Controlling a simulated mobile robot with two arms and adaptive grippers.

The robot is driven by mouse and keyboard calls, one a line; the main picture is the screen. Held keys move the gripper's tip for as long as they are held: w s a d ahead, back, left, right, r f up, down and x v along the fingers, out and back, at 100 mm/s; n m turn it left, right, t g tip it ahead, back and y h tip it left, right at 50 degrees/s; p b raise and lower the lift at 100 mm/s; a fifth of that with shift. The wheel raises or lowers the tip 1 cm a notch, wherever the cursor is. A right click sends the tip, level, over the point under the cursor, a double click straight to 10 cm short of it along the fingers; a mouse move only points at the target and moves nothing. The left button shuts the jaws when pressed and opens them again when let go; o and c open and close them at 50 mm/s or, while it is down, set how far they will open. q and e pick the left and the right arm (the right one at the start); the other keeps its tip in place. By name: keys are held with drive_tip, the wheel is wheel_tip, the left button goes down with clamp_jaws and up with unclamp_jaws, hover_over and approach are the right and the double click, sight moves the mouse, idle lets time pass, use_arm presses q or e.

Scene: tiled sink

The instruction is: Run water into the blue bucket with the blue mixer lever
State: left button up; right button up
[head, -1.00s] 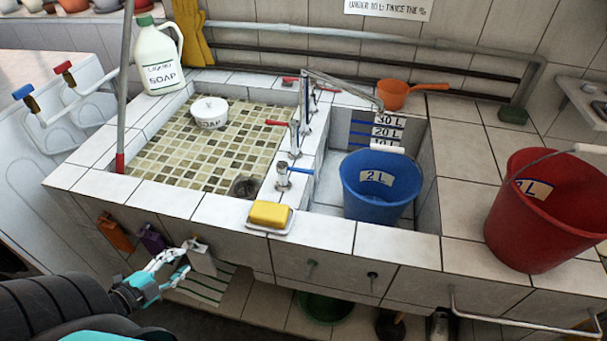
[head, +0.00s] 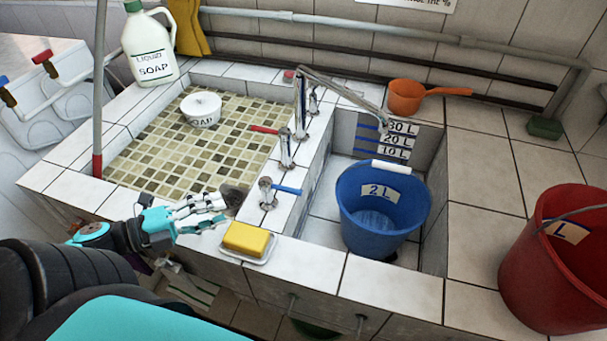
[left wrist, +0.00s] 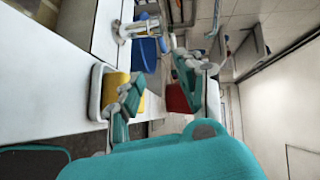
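The blue bucket (head: 352,220), marked 2 L, stands upright in the right basin in the head view. The metal spout (head: 345,92) reaches over that basin, its tip appearing behind the bucket's back rim. No water stream shows. The blue mixer lever (head: 286,190) sits on its chrome valve on the divider between the basins and points right. My left gripper (head: 224,210) is open and empty, left of the lever and apart from it, near the yellow sponge. Its spread fingers also show in the left wrist view (left wrist: 160,85). My right gripper is out of view.
A yellow sponge (head: 246,237) on a white dish lies on the front ledge by my left fingers. A red-handled valve (head: 268,130) stands behind the blue one. A red bucket (head: 540,270) stands at right.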

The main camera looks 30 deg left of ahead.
use_arm(q)
drive_tip(key=shift+w+d, duration=0.15)
drive_tip(key=shift+w, duration=0.35)
drive_tip(key=shift+w+d, duration=0.15)
drive_tip(key=shift+d, duration=0.05)
approach(289, 189)
drive_tip(key=shift+w+d+f, duration=0.15)
drive_tip(key=shift+w+f, duration=0.1)
drive_tip(key=shift+f, duration=0.05)
drive_tip(key=x, duration=0.8)
drive_tip(key=shift+w+f, duration=0.1)
drive_tip(key=shift+w, duration=0.05)
drive_tip(key=shift+w+d, duration=0.2)
drive_tip(key=shift+w, duration=0.05)
drive_tip(key=shift+w+d+f, duration=0.1)
drive_tip(key=shift+w+d, duration=0.05)
drive_tip(key=shift+w, duration=0.1)
clamp_jaws()
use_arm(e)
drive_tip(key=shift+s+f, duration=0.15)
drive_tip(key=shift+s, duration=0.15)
